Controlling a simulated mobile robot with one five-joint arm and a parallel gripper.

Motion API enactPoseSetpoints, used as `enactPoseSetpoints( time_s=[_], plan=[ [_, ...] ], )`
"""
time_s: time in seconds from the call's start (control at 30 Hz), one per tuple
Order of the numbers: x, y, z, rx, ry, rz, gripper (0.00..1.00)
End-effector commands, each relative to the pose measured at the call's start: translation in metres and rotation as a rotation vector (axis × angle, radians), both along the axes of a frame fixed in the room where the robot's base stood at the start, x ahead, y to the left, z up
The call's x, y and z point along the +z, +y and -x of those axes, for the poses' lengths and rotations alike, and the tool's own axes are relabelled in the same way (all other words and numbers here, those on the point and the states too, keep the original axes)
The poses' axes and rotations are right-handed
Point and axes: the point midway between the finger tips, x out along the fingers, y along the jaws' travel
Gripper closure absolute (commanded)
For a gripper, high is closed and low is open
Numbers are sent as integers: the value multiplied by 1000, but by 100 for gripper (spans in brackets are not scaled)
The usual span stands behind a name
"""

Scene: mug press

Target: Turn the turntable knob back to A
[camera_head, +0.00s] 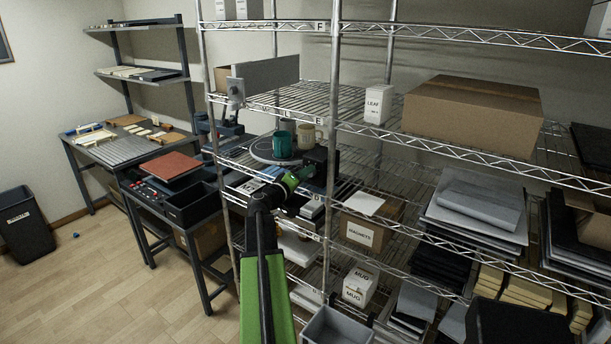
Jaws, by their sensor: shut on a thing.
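The turntable (262,155) is a round grey disc on the wire shelf, left of the shelf's front post. A teal mug (281,146) and a beige mug (306,139) stand on or right by it, with another dark mug partly hidden behind. My gripper (306,173) reaches in from the front, low in front of the turntable and close to it. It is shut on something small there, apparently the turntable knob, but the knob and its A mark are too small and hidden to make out. Black parts sit right behind the gripper.
The shelf post (332,130) stands just right of my gripper. A LEAF box (377,104) and a cardboard box (473,115) are on the shelf to the right. A MAGNETS box (361,233) is below. The floor (120,255) at left is mostly clear.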

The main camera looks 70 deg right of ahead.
Motion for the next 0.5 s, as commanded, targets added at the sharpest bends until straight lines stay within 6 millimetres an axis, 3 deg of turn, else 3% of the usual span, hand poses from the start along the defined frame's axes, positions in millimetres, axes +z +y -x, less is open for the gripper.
enactPoseSetpoints(
  time_s=[0.03,0.07,0.2,0.5],
  plan=[
    [0,0,1,-2,0,0,100],
    [0,0,1,-2,0,0,64],
    [0,0,0,-1,0,0,45],
    [0,1,0,0,0,0,44]
  ],
)
